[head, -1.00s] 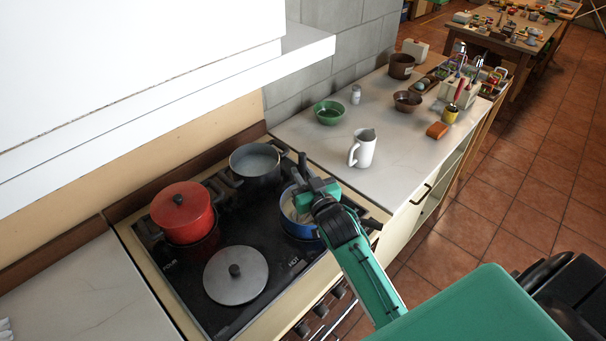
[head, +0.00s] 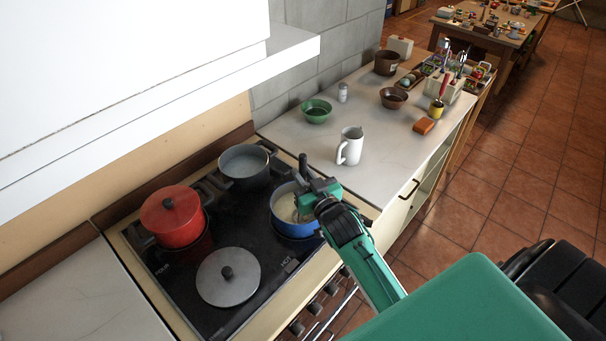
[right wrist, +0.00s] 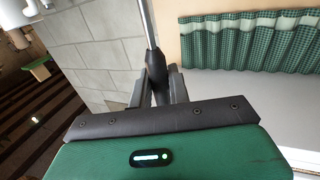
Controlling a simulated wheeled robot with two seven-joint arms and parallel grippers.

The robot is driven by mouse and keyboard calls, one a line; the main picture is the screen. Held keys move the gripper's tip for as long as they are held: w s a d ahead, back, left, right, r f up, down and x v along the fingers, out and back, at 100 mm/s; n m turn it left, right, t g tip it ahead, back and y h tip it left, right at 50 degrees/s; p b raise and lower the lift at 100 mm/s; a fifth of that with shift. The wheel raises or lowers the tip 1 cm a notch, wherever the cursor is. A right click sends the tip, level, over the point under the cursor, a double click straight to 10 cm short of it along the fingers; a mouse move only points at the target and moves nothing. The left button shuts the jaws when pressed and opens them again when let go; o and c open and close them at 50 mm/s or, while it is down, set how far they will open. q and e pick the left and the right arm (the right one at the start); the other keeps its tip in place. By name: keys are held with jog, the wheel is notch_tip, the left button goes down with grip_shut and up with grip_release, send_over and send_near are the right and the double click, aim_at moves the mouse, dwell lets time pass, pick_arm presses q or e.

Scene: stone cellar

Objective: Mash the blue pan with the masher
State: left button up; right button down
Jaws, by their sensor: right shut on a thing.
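The blue pan (head: 290,230) stands on the front right part of the hob, with pale food (head: 285,208) in it. My right gripper (head: 306,193) is over the pan's right side, shut on the masher (head: 303,166). The masher's dark handle end sticks up above the gripper in the head view. In the right wrist view the masher's metal shaft and dark handle (right wrist: 155,64) stand between the fingers (right wrist: 158,88). The masher's head is hidden, so I cannot tell whether it touches the food. My left gripper is not in view.
A red pot (head: 172,218), a grey pan (head: 246,166) and a grey lid (head: 228,277) are also on the hob (head: 265,250). The counter (head: 375,165) on the right holds a white jug (head: 350,146), bowls and other items. A white hood (head: 130,105) overhangs at the left.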

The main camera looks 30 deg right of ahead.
jog(key=shift+f+b, duration=0.6)
jog(key=shift+f, duration=0.5)
jog(key=shift+f, duration=0.15)
dwell(0.3)
jog(key=shift+r+p, duration=1.3)
jog(key=shift+r, duration=0.2)
